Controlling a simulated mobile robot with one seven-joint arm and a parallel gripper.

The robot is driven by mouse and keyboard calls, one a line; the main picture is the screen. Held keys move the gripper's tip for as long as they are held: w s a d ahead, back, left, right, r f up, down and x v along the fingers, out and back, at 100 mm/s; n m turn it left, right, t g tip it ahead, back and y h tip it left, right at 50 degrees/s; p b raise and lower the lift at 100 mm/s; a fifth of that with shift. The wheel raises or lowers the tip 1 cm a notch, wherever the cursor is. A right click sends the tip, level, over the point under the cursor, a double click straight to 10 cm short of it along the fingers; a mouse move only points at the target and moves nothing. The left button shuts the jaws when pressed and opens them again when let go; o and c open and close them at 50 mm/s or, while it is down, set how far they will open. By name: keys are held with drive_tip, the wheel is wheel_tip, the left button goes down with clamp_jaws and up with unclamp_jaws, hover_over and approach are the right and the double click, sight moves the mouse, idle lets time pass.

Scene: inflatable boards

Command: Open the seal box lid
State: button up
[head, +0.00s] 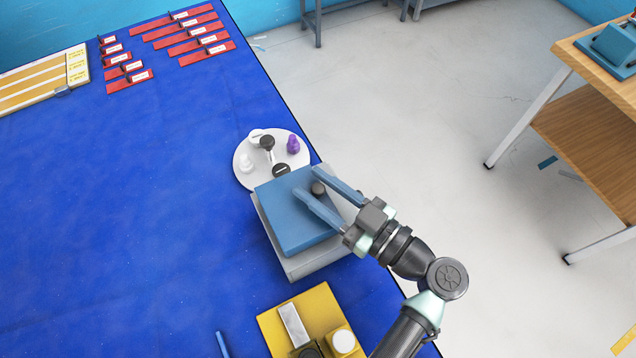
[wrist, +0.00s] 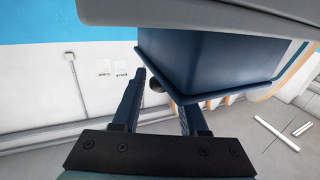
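The seal box stands at the right edge of the blue table, with a light grey body (head: 318,262) and a blue lid (head: 285,212) that lies over its top in the head view. I cannot tell whether either finger touches the knob.
A round white tray (head: 243,163) with small items stands just beyond the box. A yellow block (head: 285,320) with parts on it is at the near side. Red labelled strips (head: 180,30) lie far off.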

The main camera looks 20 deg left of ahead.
clamp_jaws()
idle(1.1)
